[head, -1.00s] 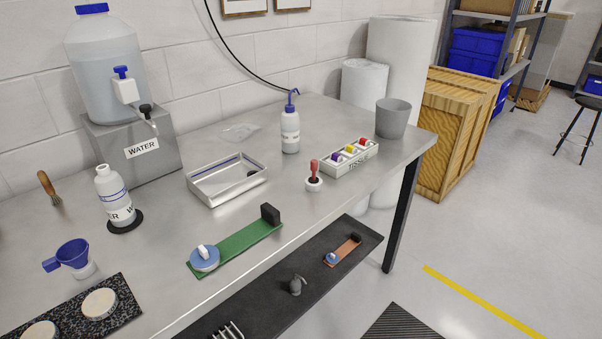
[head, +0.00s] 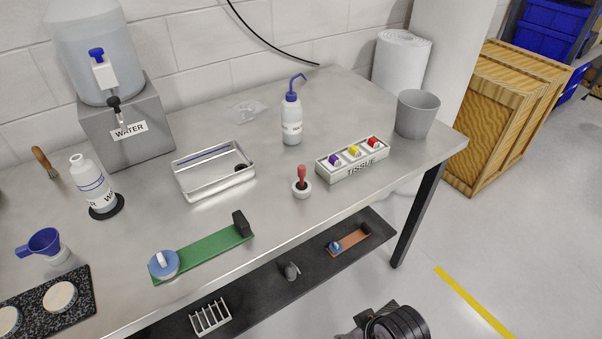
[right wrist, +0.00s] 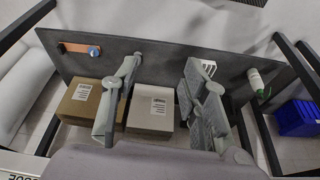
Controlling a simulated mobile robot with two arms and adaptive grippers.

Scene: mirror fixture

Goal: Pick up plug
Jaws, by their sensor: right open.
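No label marks the plug, so I cannot tell for certain which thing it is. A dark round piece (head: 241,168) lies in the right end of the metal tray (head: 197,190). A red-handled piece (head: 302,173) stands upright in a small white base on the bench. A small grey rounded piece (head: 291,271) sits on the dark lower shelf (head: 262,284). My right gripper (right wrist: 161,75) is open, with nothing visible between its fingers, by the shelf in the right wrist view. My left gripper is not in view.
The shelf holds an orange board (head: 350,243) and a white rack (head: 210,317). Cardboard boxes (right wrist: 150,107) sit below it.

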